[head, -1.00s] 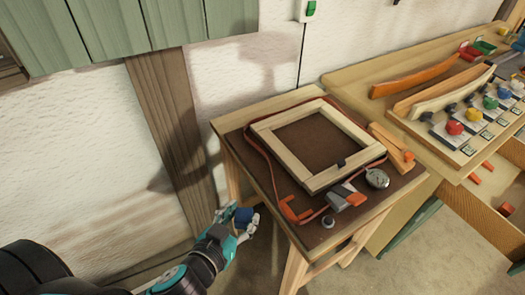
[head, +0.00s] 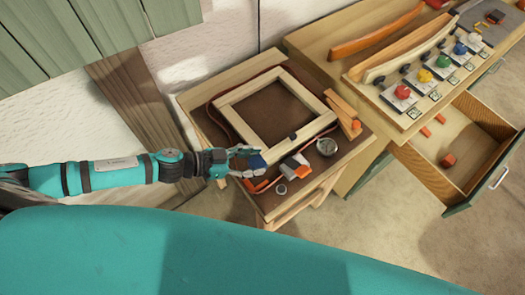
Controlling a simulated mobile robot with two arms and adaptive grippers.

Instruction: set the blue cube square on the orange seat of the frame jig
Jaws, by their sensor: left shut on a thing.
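My left gripper (head: 246,159) is shut on the blue cube (head: 258,162), which it holds at the front-left of the small work table, over or beside the frame's near corner. The fingers hide part of the cube. The frame jig (head: 316,126) is a pale square wooden frame lying on the table, with a small dark piece on its near side. I cannot tell which orange part is the seat; a small orange piece (head: 356,125) sits at the end of a wooden strip right of the frame. My right gripper is not in view.
A red strap runs around the frame to an orange-and-grey clamp (head: 290,170). A round metal tin (head: 327,146) stands at the table's right. A bench (head: 325,35) holds curved laths and coloured knobs; its drawer (head: 440,150) is open. My teal body fills the foreground.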

